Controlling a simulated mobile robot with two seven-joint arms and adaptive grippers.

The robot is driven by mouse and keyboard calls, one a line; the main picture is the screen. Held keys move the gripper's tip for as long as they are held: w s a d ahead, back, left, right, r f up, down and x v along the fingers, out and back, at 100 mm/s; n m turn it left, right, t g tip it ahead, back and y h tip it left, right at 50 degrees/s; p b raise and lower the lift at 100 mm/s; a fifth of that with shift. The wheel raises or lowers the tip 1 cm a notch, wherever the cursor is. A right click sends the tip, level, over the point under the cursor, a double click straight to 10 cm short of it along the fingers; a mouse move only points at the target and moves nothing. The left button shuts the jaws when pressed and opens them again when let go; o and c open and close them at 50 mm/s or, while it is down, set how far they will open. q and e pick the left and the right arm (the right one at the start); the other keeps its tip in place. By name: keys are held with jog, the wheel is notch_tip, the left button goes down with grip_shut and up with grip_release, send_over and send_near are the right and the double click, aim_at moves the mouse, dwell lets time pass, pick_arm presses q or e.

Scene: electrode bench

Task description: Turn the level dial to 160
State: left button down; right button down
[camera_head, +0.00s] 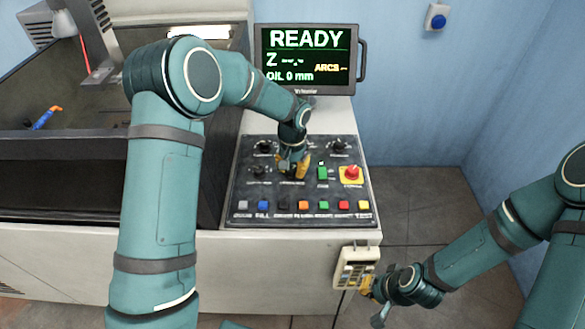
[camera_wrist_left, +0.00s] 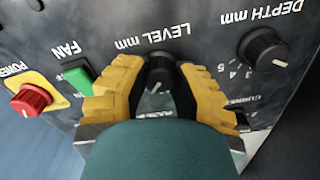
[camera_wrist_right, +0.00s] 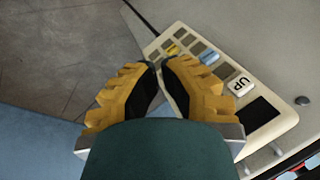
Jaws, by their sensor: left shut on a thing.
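The level dial (camera_wrist_left: 160,72) is a black knob with a white mark, under the label LEVEL mm in the left wrist view. My left gripper (camera_wrist_left: 160,80) is shut on it, with a yellow finger on each side. The fingers hide the dial's scale, so its setting cannot be read. In the head view my left gripper (camera_head: 295,168) is low over the middle of the dark control panel (camera_head: 235,190) and covers the dial. My right gripper (camera_wrist_right: 160,66) is shut and empty beside a cream keypad (camera_wrist_right: 285,118); in the head view it is at the lower right (camera_head: 370,287).
A depth dial (camera_wrist_left: 264,50), a green FAN button (camera_wrist_left: 77,76) and a red POWER knob (camera_wrist_left: 31,98) flank the level dial. Several coloured buttons line the panel's front. The screen (camera_head: 306,58) reads READY. Open floor lies right of the bench.

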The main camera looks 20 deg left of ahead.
aim_at(292, 169)
pick_arm(q)
jog(key=c, duration=0.7)
grip_release()
notch_tip(292, 169, up, 12)
